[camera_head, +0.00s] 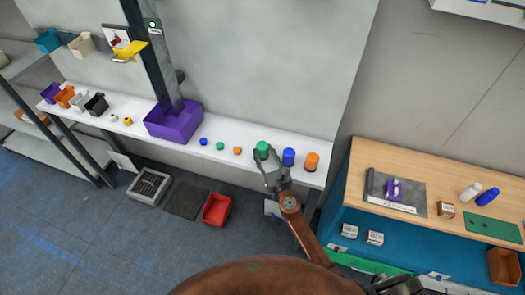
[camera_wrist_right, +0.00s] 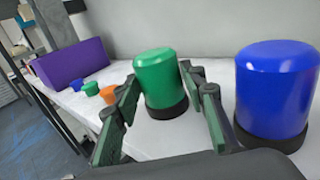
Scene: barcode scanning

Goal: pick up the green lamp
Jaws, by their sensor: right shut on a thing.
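The green lamp (camera_head: 263,148) is a short domed cylinder on the white shelf in the head view. It also shows in the right wrist view (camera_wrist_right: 158,76), upright on a dark round base. My right gripper (camera_head: 266,160) reaches it from the front. In the wrist view my right gripper (camera_wrist_right: 160,95) has one finger on each side of the lamp, shut on it. I cannot tell whether the lamp's base is clear of the shelf. My left gripper is not in view.
A blue lamp (camera_head: 288,156) stands close right of the green one, then an orange lamp (camera_head: 312,160). Small coloured pieces (camera_head: 220,146) and a purple bin (camera_head: 176,129) are to the left. A wooden workbench (camera_head: 380,154) stands at the right.

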